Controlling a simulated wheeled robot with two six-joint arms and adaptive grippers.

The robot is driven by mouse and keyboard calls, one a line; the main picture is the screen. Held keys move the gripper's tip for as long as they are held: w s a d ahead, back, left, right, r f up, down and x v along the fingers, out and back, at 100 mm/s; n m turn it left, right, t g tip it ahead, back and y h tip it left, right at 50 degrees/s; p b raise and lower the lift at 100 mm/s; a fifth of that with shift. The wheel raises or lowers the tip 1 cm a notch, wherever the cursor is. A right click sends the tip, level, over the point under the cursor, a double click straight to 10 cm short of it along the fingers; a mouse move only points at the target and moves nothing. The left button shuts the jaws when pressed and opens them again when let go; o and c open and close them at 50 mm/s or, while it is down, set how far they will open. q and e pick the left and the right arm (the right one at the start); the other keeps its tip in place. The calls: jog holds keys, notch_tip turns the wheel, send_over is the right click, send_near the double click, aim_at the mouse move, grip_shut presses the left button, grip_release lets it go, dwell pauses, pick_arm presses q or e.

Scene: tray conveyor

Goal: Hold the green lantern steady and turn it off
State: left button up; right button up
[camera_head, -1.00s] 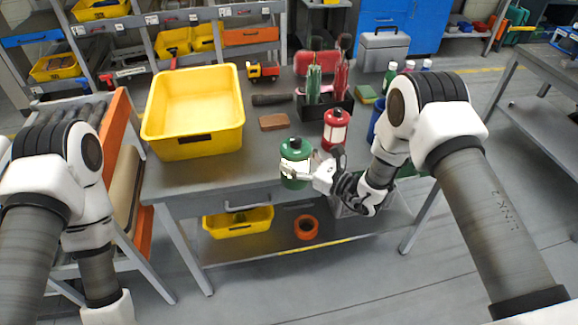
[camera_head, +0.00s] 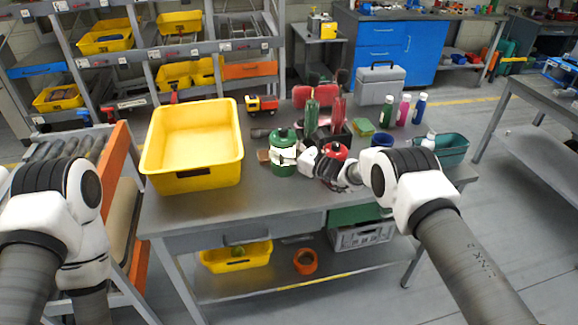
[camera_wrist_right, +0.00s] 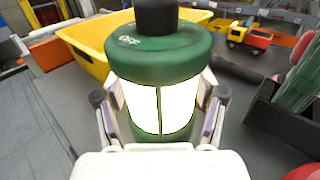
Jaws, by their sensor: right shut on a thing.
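The green lantern (camera_head: 284,136) is upright over the front middle of the workbench, with a dark knob on top and bright white panes. In the right wrist view the lantern (camera_wrist_right: 160,58) fills the middle, with small white lettering on its cap. My right gripper (camera_head: 287,157) is shut around its body, one finger on each side of the panes, as the wrist view (camera_wrist_right: 160,108) shows. I cannot tell whether its base touches the bench. My left arm is at the left edge of the head view; its gripper is out of frame.
A yellow bin (camera_head: 192,175) stands left of the lantern. A red lantern (camera_head: 336,150) is close on the right, partly hidden by my right arm. A brown block (camera_head: 263,155) is just behind left. Bottles (camera_head: 404,108) and a teal bin (camera_head: 452,147) stand further right.

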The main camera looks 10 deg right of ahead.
aim_at(283, 170)
jog(key=f, duration=0.2)
jog(key=s+f, duration=0.1)
jog(key=f, duration=0.1)
jog(key=shift+a, duration=0.15)
jog(key=shift+f, duration=1.2)
jog(key=shift+f, duration=0.1)
jog(key=shift+f+b, duration=0.2)
jog(key=shift+b, duration=0.2)
jog(key=o, duration=1.3)
jog(key=c, duration=1.3)
